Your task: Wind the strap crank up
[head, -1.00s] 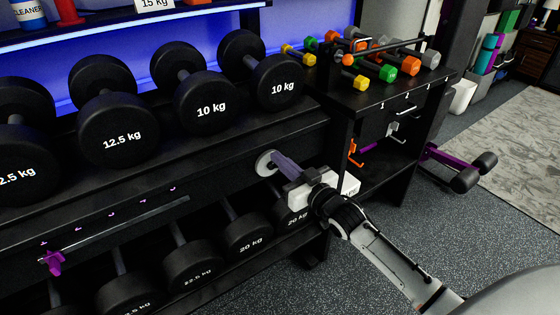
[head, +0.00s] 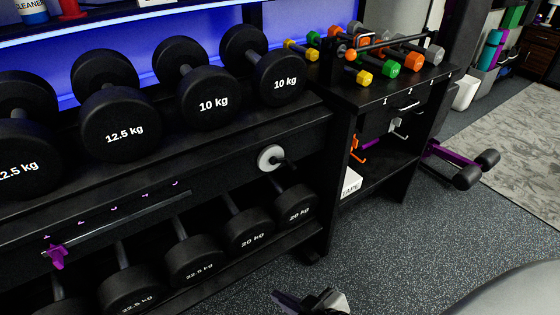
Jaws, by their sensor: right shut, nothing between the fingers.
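The crank shows as a pale round disc (head: 270,158) with a short dark handle, on the front beam of the dumbbell rack. The handle points out to the right and slightly down. My right gripper (head: 284,299) is at the bottom edge of the head view, shut and empty, below and well apart from the crank. Only its front part shows; the rest is cut off. My left gripper is not in view. I cannot make out a strap at the crank.
Black dumbbells fill the upper shelf (head: 210,102) and lower shelf (head: 250,230). A purple slider (head: 57,257) sits on a numbered rail at left. A black side table (head: 372,100) holds small coloured dumbbells. A white tape box (head: 350,183) is under it.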

